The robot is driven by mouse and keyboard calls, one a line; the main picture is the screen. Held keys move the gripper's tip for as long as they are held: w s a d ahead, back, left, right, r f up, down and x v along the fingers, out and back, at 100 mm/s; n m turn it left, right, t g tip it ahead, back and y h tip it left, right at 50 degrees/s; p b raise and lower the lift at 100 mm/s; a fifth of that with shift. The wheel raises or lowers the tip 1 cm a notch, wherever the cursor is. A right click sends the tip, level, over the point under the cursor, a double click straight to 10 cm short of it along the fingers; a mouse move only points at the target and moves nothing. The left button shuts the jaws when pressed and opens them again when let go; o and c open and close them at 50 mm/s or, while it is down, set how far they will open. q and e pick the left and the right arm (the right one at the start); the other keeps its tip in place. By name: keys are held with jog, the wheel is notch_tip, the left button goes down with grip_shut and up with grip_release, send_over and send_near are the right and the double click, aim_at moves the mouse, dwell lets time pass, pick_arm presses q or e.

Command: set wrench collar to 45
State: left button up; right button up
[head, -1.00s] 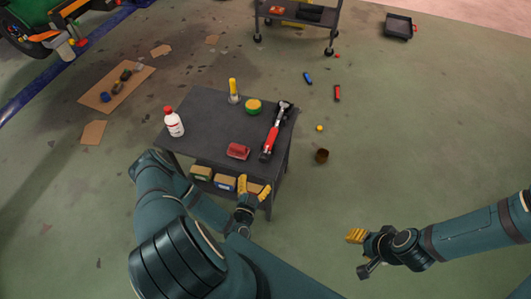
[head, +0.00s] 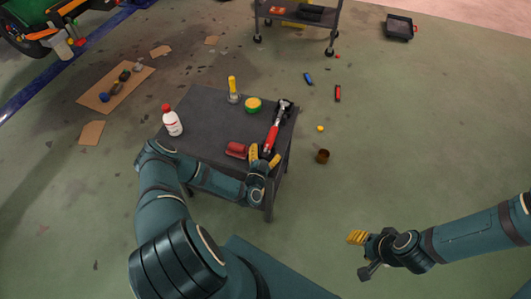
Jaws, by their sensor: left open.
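The wrench (head: 273,132) lies on the dark cart top (head: 203,105). Its red handle points to the front and its dark head to the back, near the right edge. The collar and any number on it are too small to read. My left gripper (head: 264,158) has yellow fingers and is open at the near end of the red handle. I cannot tell whether it touches the wrench. My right gripper (head: 357,238) is over the floor at the lower right, away from the cart. Its opening is unclear.
A red object (head: 236,150) lies just left of my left gripper. A white bottle (head: 172,121), a yellow-topped item (head: 233,90) and a green-yellow roll (head: 253,105) stand on the cart.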

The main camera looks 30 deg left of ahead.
pick_arm(q)
grip_shut()
jog(key=shift+n, duration=0.3)
jog(key=n+b, duration=0.1)
jog(key=n, duration=0.3)
jog(key=shift+n, duration=0.3)
jog(key=n, duration=0.6)
jog(key=shift+a, duration=0.1)
jog(key=shift+n, duration=0.3)
dwell(0.4)
